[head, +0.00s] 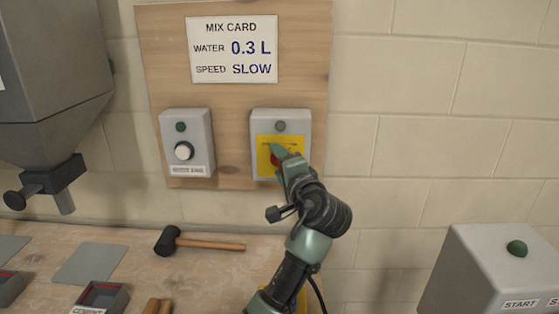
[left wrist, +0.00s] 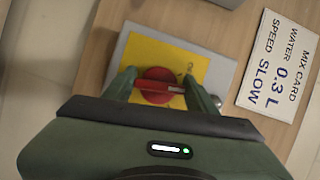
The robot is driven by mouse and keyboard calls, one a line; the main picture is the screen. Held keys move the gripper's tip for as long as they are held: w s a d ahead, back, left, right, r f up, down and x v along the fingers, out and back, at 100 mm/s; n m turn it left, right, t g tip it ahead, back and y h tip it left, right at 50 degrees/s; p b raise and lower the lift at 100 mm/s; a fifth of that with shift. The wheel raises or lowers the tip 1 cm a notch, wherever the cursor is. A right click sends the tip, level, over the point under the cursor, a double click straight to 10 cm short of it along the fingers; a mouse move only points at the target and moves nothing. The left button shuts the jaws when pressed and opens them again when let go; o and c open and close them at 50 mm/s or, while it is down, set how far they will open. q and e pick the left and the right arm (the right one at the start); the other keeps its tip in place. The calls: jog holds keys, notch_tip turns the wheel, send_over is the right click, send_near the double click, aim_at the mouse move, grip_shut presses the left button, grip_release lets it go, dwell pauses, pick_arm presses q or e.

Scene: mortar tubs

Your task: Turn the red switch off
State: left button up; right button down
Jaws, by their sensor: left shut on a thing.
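The red switch (head: 275,160) is a round knob on a yellow plate (head: 265,142), on the right grey box (head: 258,116) of the wooden board. In the left wrist view the red switch (left wrist: 158,98) shows a raised red bar with a pale mark near one end. My left gripper (head: 281,155) is at the knob and hides part of it. In the left wrist view the fingers of my left gripper (left wrist: 160,86) are shut on the two ends of the bar. The lamp (head: 280,126) above the plate looks grey. My right gripper is not in view.
Left of it is a grey box (head: 202,118) with a white knob (head: 183,151) and green lamp. A mix card (head: 234,82) hangs above. A mallet (head: 208,244) lies on the worktop (head: 215,275). A grey START box (head: 470,260) stands right, a hopper (head: 50,75) left.

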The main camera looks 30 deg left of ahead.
pick_arm(q)
jog(key=n+h+p, duration=0.1)
jog(key=n+p, duration=0.1)
jog(key=n, duration=0.1)
jog(key=shift+n+h, duration=0.3)
jog(key=shift+h, duration=0.1)
jog(key=shift+f+n+h+p, duration=0.2)
jog(key=shift+n+h+p, duration=0.5)
jog(key=shift+n, duration=0.3)
jog(key=o, duration=1.4)
jog(key=shift+c, duration=0.2)
jog(key=shift+r, duration=0.1)
